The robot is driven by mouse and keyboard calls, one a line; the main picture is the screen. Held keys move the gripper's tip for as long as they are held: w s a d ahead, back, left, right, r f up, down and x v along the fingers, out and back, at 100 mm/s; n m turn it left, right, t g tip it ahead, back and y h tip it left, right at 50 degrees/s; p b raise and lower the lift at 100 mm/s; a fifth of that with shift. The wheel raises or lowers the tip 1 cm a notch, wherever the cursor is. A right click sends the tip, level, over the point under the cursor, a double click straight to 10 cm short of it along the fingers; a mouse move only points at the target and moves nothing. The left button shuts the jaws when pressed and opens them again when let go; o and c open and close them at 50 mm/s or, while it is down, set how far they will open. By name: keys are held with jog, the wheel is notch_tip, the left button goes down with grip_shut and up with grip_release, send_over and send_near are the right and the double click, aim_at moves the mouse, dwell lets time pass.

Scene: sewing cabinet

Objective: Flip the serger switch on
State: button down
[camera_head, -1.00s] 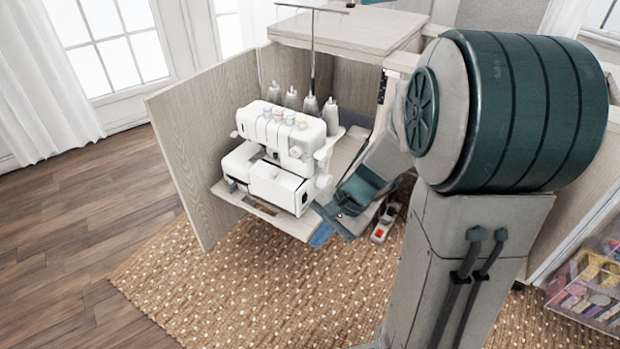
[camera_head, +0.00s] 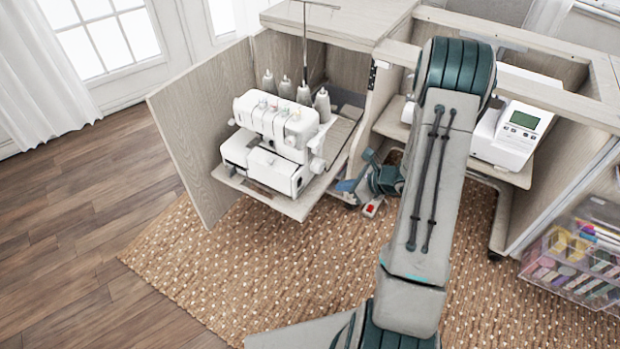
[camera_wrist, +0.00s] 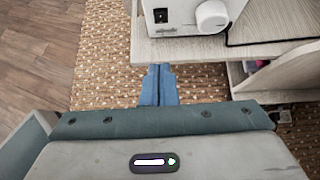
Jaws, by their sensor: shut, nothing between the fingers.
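The white serger (camera_head: 270,145) stands on the pull-out shelf of the open cabinet in the head view, with several thread cones behind it. In the wrist view its side (camera_wrist: 185,17) shows at the top, with a round white handwheel (camera_wrist: 212,16) and a small black switch (camera_wrist: 160,15) to the left of it. Which way the switch is set is too small to tell. My gripper (camera_wrist: 160,72) is shut and empty, its blue fingers together just short of the shelf edge and below the switch, apart from the serger. It also shows in the head view (camera_head: 346,186).
The serger's shelf (camera_head: 290,207) juts out above the woven rug (camera_head: 220,270). A power strip with a red switch (camera_head: 371,207) lies on the rug near my gripper. A white machine with a screen (camera_head: 512,130) sits in the right cabinet bay. A clear organiser (camera_head: 580,255) stands far right.

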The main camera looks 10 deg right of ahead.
aim_at(301, 181)
jog(key=shift+d+f, duration=0.1)
jog(key=shift+d, duration=0.05)
jog(key=shift+w, duration=0.1)
jog(key=b+x, duration=0.1)
jog(key=x, duration=0.3)
jog(key=r+b+x, duration=0.1)
jog(key=x, duration=0.3)
jog(key=w+a+r+b+x, duration=0.1)
jog(key=x, duration=0.3)
jog(key=shift+w+a+f+b, duration=0.15)
jog(key=shift+f+b, duration=0.05)
jog(key=shift+b, duration=0.1)
jog(key=shift+w+a+r, duration=0.1)
jog(key=shift+w+a, duration=0.1)
jog(key=shift+a, duration=0.05)
jog(key=shift+w+a+r, duration=0.15)
jog(key=shift+w+a, duration=0.05)
jog(key=shift+w, duration=0.05)
jog(key=shift+r, duration=0.1)
